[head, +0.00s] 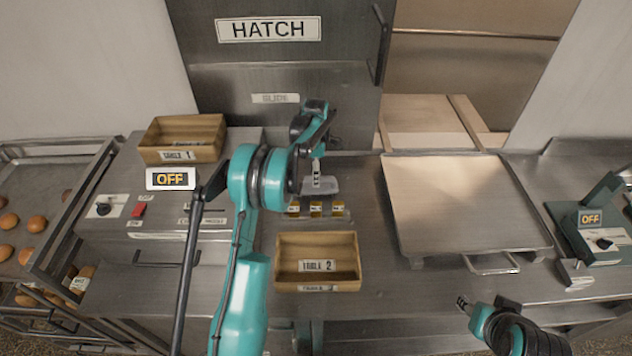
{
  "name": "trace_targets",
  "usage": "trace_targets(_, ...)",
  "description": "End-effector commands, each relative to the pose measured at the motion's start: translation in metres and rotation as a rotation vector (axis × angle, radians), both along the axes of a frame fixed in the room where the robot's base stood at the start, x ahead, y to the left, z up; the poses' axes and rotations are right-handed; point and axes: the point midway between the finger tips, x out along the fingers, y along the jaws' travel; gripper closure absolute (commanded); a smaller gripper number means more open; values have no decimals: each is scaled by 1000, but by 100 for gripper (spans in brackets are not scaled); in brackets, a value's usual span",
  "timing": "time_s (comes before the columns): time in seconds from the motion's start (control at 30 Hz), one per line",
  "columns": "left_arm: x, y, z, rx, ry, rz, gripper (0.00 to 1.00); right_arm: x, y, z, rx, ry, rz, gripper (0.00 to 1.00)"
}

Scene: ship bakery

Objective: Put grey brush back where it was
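My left gripper (317,181) points down over the back middle of the steel counter, behind the wooden box marked 2. A pale grey flat piece (330,186) shows right at its fingertips; it may be the grey brush, but its shape is partly hidden by the gripper. I cannot tell whether the fingers are closed on it. Just in front of it are several small yellow-labelled items (316,209) in a row. My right gripper (463,304) is low at the right, over the counter's front part, with nothing visible in it; its finger opening is too small to judge.
An empty wooden box (318,283) marked 2 stands front middle; another wooden box (182,155) stands back left. A flat metal plate (460,205) lies right of centre. An OFF-marked device (600,240) stands far right. A rack with buns (40,190) is left.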

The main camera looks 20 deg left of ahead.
Motion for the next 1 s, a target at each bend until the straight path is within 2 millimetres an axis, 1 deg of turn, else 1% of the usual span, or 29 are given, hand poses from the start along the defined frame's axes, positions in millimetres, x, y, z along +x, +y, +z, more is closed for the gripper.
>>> trace_targets(0.03, 0, 0, 12, 0, 0, 0, 30, 0, 0, 2, 0, 0, 0, 60)
trace_targets(0.1, 0, 0, 24, 0, 0, 0, 30, 0, 0, 4, 0, 0, 0, 60)
trace_targets(0.3, -1, -1, 44, 1, -2, -6, 30, 0, 0, 6, 0, 0, 0, 60)
trace_targets(0.37, -3, -3, 52, 2, -9, -29, 30, 0, 0, 6, 0, 0, 0, 60)
trace_targets(0.47, -14, -14, 75, 10, -38, -125, 30, 0, 0, 6, 0, 0, 0, 60)
trace_targets(0.57, -35, -31, 108, 29, -85, -292, 30, 0, 0, 5, 0, 0, 0, 60)
trace_targets(0.6, -46, -39, 121, 41, -108, -371, 30, 0, 0, 5, 0, 0, 0, 60)
trace_targets(0.67, -64, -50, 140, 62, -142, -492, 30, 0, 0, 5, 0, 0, 0, 60)
trace_targets(0.7, -77, -58, 151, 78, -163, -573, 30, 0, 0, 5, 0, 0, 0, 60)
trace_targets(0.77, -98, -69, 166, 104, -194, -692, 30, 0, 0, 5, 0, 0, 0, 60)
trace_targets(0.8, -112, -76, 174, 123, -215, -772, 30, 0, 0, 5, 0, 0, 0, 60)
trace_targets(0.87, -134, -86, 184, 155, -243, -891, 30, 0, 0, 5, 0, 0, 0, 60)
trace_targets(0.9, -150, -93, 189, 178, -262, -970, 30, 0, 0, 5, 0, 0, 0, 60)
trace_targets(0.97, -173, -102, 194, 217, -287, -1088, 30, 0, 0, 5, 0, 0, 0, 60)
trace_targets(1.0, -189, -108, 196, 244, -303, -1166, 30, 0, 0, 5, 0, 0, 0, 60)
